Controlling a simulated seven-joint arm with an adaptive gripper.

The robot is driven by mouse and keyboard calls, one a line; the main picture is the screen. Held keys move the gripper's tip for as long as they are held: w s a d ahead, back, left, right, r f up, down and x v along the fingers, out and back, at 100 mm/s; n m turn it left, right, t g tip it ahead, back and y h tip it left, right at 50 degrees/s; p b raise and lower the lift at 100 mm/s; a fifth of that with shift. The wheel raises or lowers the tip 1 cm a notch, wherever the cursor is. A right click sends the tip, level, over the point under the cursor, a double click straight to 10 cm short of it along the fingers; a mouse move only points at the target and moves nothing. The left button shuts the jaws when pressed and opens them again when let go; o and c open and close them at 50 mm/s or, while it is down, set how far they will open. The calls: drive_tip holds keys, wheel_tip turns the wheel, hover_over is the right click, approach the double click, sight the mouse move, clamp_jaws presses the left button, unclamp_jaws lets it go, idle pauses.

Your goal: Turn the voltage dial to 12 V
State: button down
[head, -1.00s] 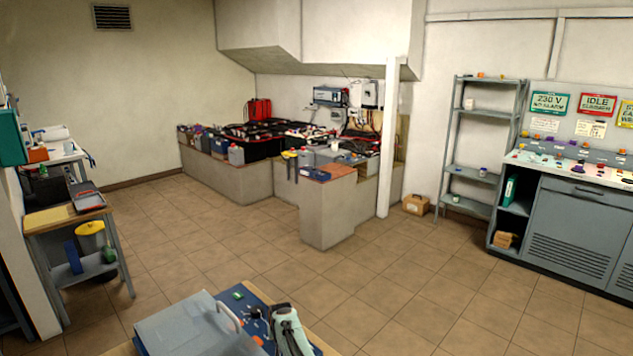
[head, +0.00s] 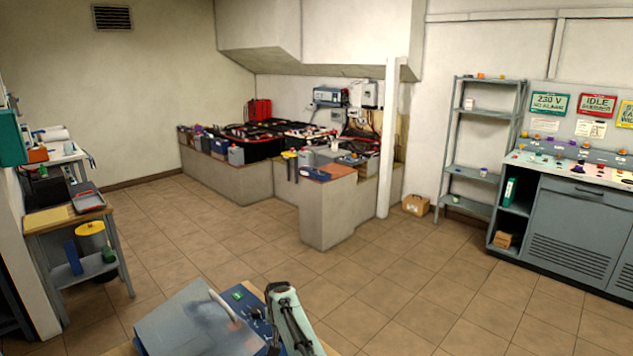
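No dial can be made out with certainty in the head view. At the bottom edge, a blue panel (head: 257,313) with a small green part (head: 238,296) lies beside a grey cover (head: 185,322) with a pale bar handle. The cover hides part of the panel. My pale green and black arm reaches over the panel's right side. My gripper (head: 272,338) seems to be the dark part low beside the arm, close to the cover's right edge. Its fingers are too small and hidden to read, and contact cannot be told.
A wooden bench edge (head: 258,289) shows behind the panel. Open tiled floor (head: 220,240) lies beyond. A concrete ledge with batteries stands at the back, a shelf rack (head: 470,145) and grey cabinet (head: 570,225) at right, a small trolley (head: 60,216) at left.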

drive_tip(key=shift+w+d+r, duration=0.2)
drive_tip(key=shift+d+r, duration=0.05)
drive_tip(key=shift+d, duration=0.3)
drive_tip(key=shift+w+d+r, duration=0.15)
drive_tip(key=shift+d+r, duration=0.05)
drive_tip(key=shift+d, duration=0.3)
drive_tip(key=shift+f, duration=0.1)
wheel_tip(320, 180, down, 5)
drive_tip(key=shift+f, duration=0.85)
drive_tip(key=shift+w, duration=0.1)
drive_tip(key=shift+w+a, duration=0.15)
drive_tip(key=shift+w, duration=0.05)
drive_tip(key=shift+s+a, duration=0.2)
drive_tip(key=shift+a, duration=0.55)
